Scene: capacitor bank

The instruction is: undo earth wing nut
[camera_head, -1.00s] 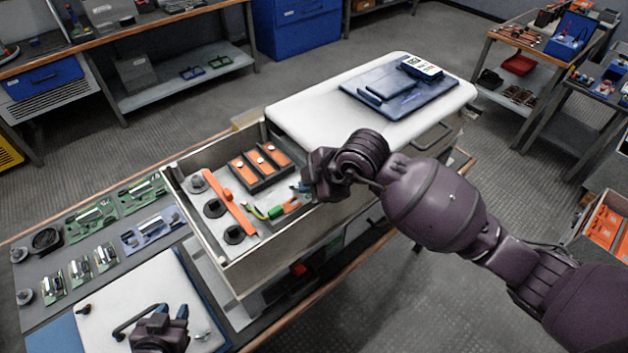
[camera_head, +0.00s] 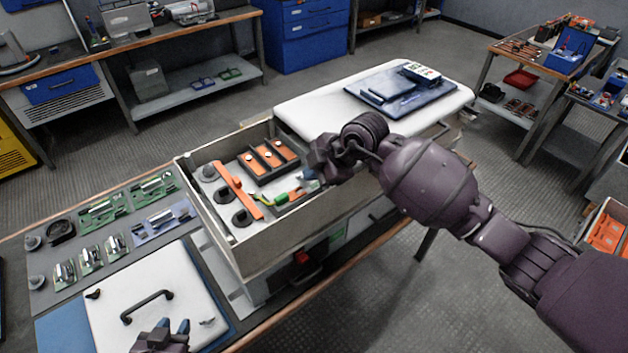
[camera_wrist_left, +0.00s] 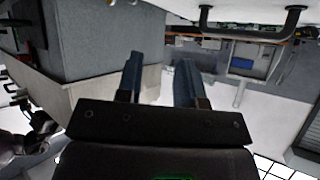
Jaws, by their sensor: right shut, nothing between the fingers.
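An open grey metal box (camera_head: 262,243) stands on the bench with orange strips and dark round terminals in it. A green-and-yellow earth wire (camera_head: 272,200) lies near its right inner wall. I cannot make out the earth wing nut at that wire. My right gripper (camera_head: 309,175) is shut and empty, low over the box's right end, close to the wire's end; it hides part of that corner. My left gripper (camera_head: 172,325) is open and empty in front of the white lid (camera_head: 185,288); its two separated fingers show in the left wrist view (camera_wrist_left: 158,78).
The lid bears a black handle (camera_head: 147,305), a small dark winged piece (camera_head: 93,293) and a pale one (camera_head: 208,322). Green circuit boards (camera_head: 100,215) lie left of the box. A white case top (camera_head: 440,110) with a blue folder (camera_head: 375,92) is behind.

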